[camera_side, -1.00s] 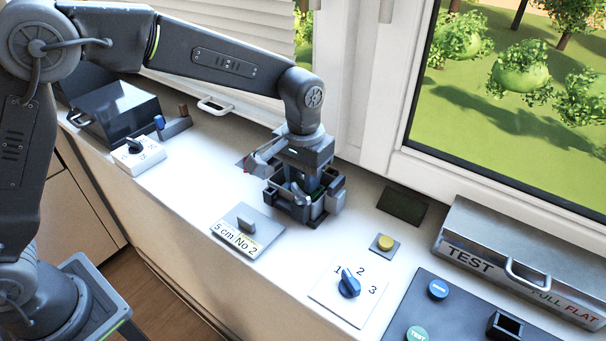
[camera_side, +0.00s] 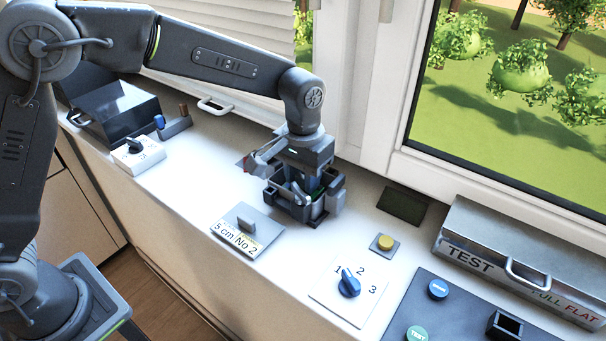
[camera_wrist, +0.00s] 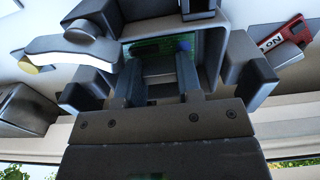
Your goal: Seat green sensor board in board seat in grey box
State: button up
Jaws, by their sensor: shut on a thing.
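My gripper (camera_side: 306,189) is at the grey box (camera_side: 292,208) on the white sill, with its fingers down inside the box opening. In the wrist view my gripper (camera_wrist: 152,82) is shut on the green sensor board (camera_wrist: 184,44), which shows as a green strip between and beyond the fingers. The board lies within the walls of the grey box (camera_wrist: 211,50). In the side view only a small bit of green shows between the fingers. The board seat is hidden under the board and fingers, so I cannot tell whether the board touches it.
The window frame rises close behind.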

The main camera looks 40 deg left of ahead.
aim_at(302, 177)
jog(key=shift+f, duration=0.9)
jog(key=o, duration=1)
jog(key=shift+o, duration=0.2)
jog(key=shift+r, duration=0.1)
notch_tip(302, 177, up, 14)
